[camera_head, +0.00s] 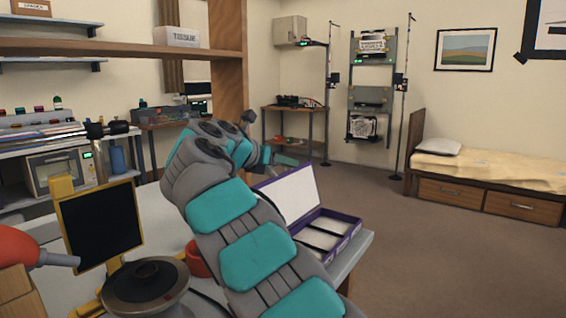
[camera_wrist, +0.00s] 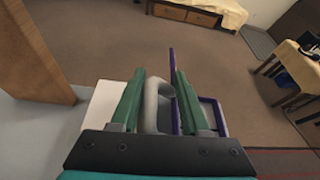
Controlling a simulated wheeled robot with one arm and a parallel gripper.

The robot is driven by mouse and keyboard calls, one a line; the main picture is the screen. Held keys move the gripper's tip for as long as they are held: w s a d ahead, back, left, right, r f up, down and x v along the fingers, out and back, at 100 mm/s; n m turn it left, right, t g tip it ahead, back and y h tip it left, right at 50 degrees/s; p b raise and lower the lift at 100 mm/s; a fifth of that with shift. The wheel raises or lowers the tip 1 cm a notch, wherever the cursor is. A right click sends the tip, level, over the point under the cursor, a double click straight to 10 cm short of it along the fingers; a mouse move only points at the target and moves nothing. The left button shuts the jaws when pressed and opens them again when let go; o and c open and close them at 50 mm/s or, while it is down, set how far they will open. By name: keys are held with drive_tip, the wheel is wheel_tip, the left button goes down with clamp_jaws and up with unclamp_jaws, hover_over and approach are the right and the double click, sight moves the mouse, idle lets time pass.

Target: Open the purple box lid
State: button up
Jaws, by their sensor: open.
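The purple box (camera_head: 327,236) sits near the table's right corner with its lid (camera_head: 289,194) standing up, tilted back. The box tray shows pale compartments. In the wrist view the lid (camera_wrist: 173,88) is a thin purple edge, seen nearly edge-on, close to the right finger. The purple rim of the box (camera_wrist: 218,118) shows to the right of that finger. My gripper (camera_wrist: 160,75) is open, with green fingers; it also shows just above the lid's top edge in the head view (camera_head: 282,160). A grey curved shape lies between the fingers; I cannot tell what it is. Whether a finger touches the lid is unclear.
My arm crosses the table and hides part of it. A dark panel in a yellow frame (camera_head: 101,224), a dark round device (camera_head: 146,287) and a red round object (camera_head: 198,259) stand left of the arm. Open floor (camera_head: 430,250) lies beyond the table's right edge.

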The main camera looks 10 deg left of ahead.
drive_tip(key=v, duration=0.7)
drive_tip(key=shift+s+a, duration=0.25)
drive_tip(key=shift+a, duration=0.05)
